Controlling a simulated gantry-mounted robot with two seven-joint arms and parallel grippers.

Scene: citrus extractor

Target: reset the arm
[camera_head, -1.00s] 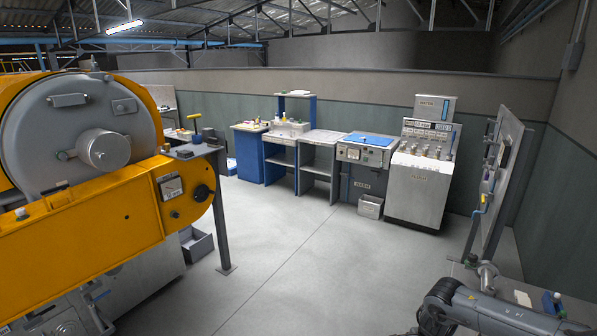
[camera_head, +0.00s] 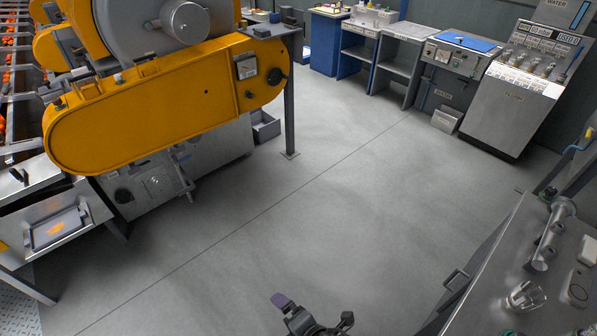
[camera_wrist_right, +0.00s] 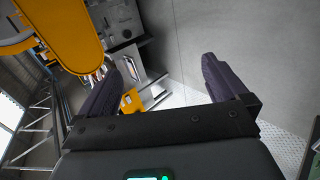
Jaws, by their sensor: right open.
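My right gripper (camera_head: 313,308) shows at the bottom edge of the head view, above the bare floor. In the right wrist view its two dark purple fingers (camera_wrist_right: 160,66) are spread wide apart with nothing between them. The yellow-orange guard of the machine (camera_wrist_right: 58,35) and grey floor lie beyond the fingers. Most of the right arm is cut off by the lower edge of the head view. My left gripper is not in view.
The orange extractor machine (camera_head: 160,110) fills the upper left, with a metal outlet tray (camera_head: 55,228) at the left. Cabinets (camera_head: 505,90) line the back. The middle floor is clear.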

